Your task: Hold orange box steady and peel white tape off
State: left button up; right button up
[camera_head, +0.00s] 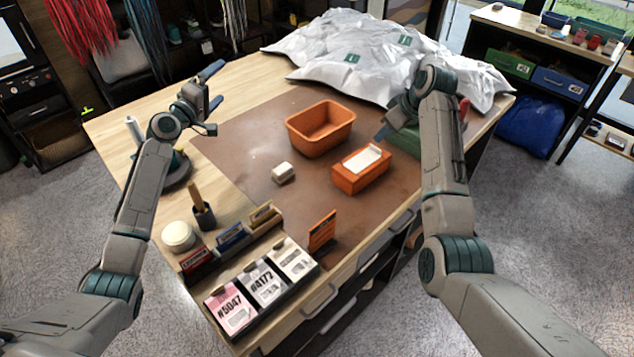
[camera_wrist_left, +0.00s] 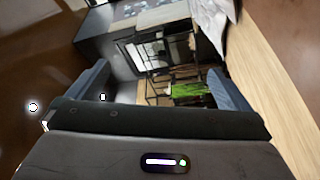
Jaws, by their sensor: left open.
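The orange box (camera_head: 364,178) lies on the brown mat, right of the middle, with a flat white piece (camera_head: 362,159) on its top, seemingly the white tape. My left gripper (camera_head: 217,97) is open and empty over the back left of the table, well away from the box. Its two blue fingers (camera_wrist_left: 159,88) stand wide apart in the left wrist view, with nothing between them. My right gripper (camera_head: 381,133) is just above and behind the orange box, apart from it. One blue finger shows; the other is hidden, so its opening is unclear.
An empty orange bin (camera_head: 338,142) stands behind the box. A small white block (camera_head: 283,172) lies on the brown mat (camera_head: 255,135). A silvery crumpled bag (camera_head: 330,60) covers the back. A card rack (camera_head: 266,288) and an orange sign (camera_head: 322,232) stand in front.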

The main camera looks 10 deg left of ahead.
pick_arm(q)
jog(key=s+d+f+n+g+h, duration=0.2)
jog(key=d+f+n, duration=0.2)
jog(key=d, duration=0.7)
jog(key=s+d+f+n+g+h, duration=0.2)
jog(key=d+f+n+g, duration=0.15)
jog(key=d, duration=0.65)
jog(key=n+g+y, duration=0.1)
jog(key=n+g, duration=0.1)
jog(key=n, duration=0.8)
send_near(342, 178)
jog(key=shift+a, duration=0.15)
jog(key=shift+f, duration=0.15)
jog(key=x, duration=1)
jog(key=shift+w+d, duration=0.25)
jog(key=shift+d, duration=0.05)
